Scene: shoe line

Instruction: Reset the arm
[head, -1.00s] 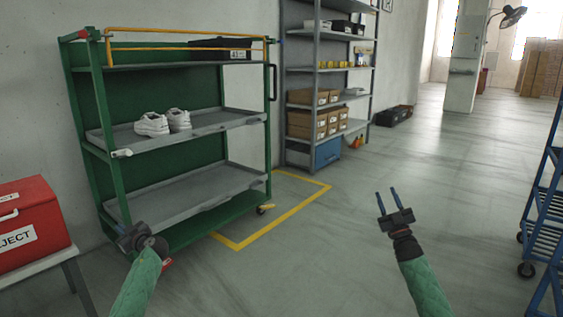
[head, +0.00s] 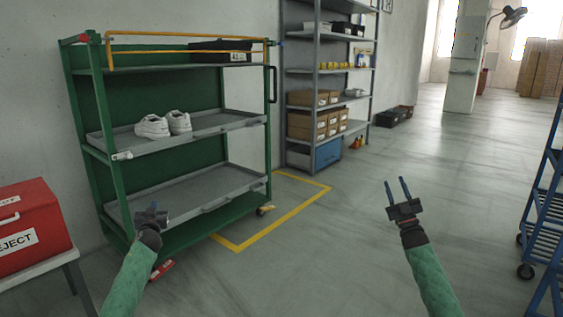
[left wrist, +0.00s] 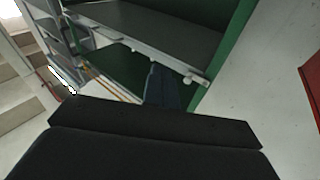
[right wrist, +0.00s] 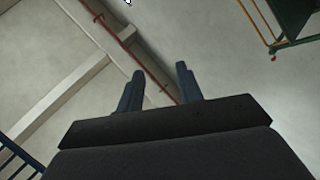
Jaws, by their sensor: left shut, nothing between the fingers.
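My left gripper (head: 152,210) is in front of the green cart's lower tray in the head view. Its blue fingers are together and empty in the left wrist view (left wrist: 163,85). My right gripper (head: 398,190) is over open floor at the right of the head view. Its two blue fingers stand apart with nothing between them, as the right wrist view (right wrist: 158,85) also shows. A pair of white sneakers (head: 164,125) sits on the middle tray of the green cart (head: 88,125), away from both grippers.
A red reject box (head: 32,225) stands on a stand at left. A dark box (head: 222,48) is on the cart's top. A grey shelf (head: 330,70) with cartons is behind. A blue rack (head: 541,205) stands at the right edge. The middle floor is clear.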

